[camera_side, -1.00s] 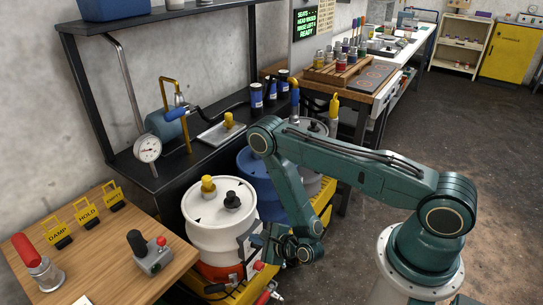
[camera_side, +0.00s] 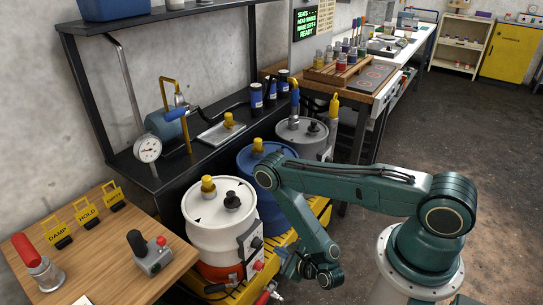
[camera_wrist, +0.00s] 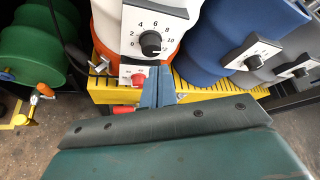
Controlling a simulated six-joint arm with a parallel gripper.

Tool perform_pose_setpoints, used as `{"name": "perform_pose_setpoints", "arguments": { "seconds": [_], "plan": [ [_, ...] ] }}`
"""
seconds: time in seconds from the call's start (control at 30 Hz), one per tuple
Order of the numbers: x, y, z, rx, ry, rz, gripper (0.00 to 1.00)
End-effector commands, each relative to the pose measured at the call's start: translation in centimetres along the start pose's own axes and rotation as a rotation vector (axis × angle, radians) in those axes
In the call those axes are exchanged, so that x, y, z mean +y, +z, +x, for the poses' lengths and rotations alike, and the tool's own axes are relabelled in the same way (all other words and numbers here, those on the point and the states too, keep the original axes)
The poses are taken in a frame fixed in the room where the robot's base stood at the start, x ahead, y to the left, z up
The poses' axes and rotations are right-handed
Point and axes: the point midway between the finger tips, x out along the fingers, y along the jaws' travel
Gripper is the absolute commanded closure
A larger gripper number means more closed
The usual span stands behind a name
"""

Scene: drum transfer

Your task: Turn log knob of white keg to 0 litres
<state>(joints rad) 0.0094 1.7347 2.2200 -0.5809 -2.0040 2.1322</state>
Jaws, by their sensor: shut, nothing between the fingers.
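The white keg (camera_side: 218,222) with an orange-red lower band stands on the yellow pallet in the side view. Its log panel (camera_side: 248,245) faces right, toward my gripper. In the wrist view the white keg (camera_wrist: 108,25) is at top centre, and the black log knob (camera_wrist: 150,42) sits within a printed scale from 0 to 12. I cannot read the knob's pointer with certainty. My gripper (camera_side: 287,262) is right of the panel, apart from it. In the wrist view my gripper (camera_wrist: 158,74) is shut and empty, its tips below the log knob, not touching it.
A blue keg (camera_wrist: 228,38) with its own panel stands right of the white keg, and a grey keg (camera_side: 305,138) stands farther back. A green reel (camera_wrist: 32,45) is at left. Open floor lies right of the pallet.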

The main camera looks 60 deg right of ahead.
Motion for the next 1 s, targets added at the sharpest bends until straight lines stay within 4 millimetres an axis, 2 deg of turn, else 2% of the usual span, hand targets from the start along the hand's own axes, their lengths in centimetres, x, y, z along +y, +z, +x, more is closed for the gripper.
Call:
{"name": "perform_pose_setpoints", "arguments": {
  "seconds": [0.27,0.7,1.0],
  "plan": [
    [0.0,0.9,1.5,-0.004,-0.004,0.002,1.00],
    [0.0,2.8,5.0,-0.003,-0.003,0.002,1.00],
    [0.0,3.3,5.9,-0.003,-0.003,0.000,1.00]
  ]
}}
